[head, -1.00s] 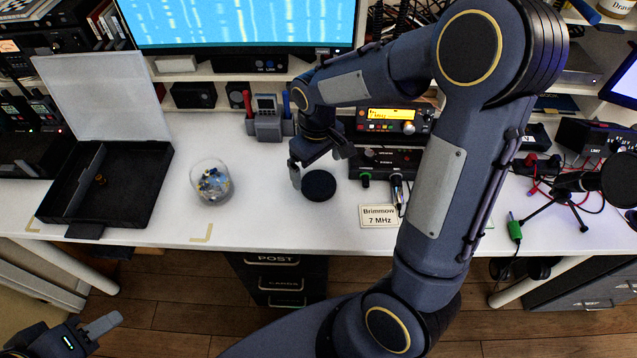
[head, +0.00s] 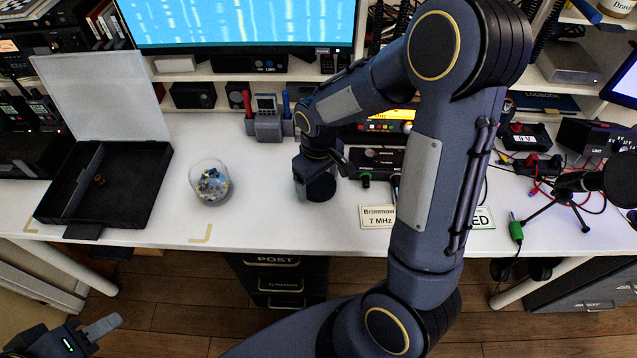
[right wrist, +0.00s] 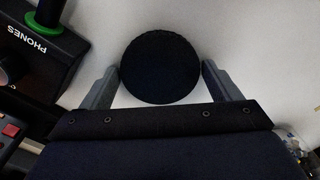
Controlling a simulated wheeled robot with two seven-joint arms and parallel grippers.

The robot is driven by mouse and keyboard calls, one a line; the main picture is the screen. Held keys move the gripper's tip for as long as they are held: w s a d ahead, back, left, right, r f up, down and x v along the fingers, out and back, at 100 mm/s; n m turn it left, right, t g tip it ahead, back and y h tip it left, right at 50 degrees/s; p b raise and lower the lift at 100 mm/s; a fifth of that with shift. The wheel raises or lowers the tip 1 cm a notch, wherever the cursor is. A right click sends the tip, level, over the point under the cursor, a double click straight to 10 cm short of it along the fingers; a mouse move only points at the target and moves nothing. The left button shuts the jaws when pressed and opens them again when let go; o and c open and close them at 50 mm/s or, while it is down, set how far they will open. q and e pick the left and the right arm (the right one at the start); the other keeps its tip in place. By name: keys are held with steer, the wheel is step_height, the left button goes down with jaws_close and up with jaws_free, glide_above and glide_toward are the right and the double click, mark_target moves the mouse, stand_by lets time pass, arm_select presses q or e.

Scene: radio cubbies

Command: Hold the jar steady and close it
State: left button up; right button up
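The clear glass jar (head: 211,182) stands upright and uncovered on the white desk in the head view, with small blue, yellow and pale bits inside. A round black lid (head: 321,189) lies flat on the desk to its right. My right gripper (head: 318,181) is low over the lid. In the right wrist view the lid (right wrist: 160,68) sits between the two open fingers, one on each side; I cannot tell whether they touch it. My left gripper (head: 95,333) is at the lower left corner, away from the jar, partly cut off by the frame.
An open black case (head: 160,180) stands left of the jar. A pen holder (head: 268,125) is behind. A radio with knobs (head: 375,160) and a "Brimmow 7 MHz" card (head: 377,217) are near the lid. The desk between jar and lid is clear.

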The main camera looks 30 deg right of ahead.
steer(key=c, duration=0.7)
steer(key=shift+o, duration=0.2)
steer(key=shift+r, duration=0.1)
steer(key=shift+r, duration=0.25)
step_height(320, 180, up, 2)
steer(key=shift+w+r+p, duration=0.1)
steer(key=shift+p, duration=0.2)
steer(key=a+r, duration=1)
steer(key=a, duration=0.4)
steer(key=shift+s+p, duration=0.35)
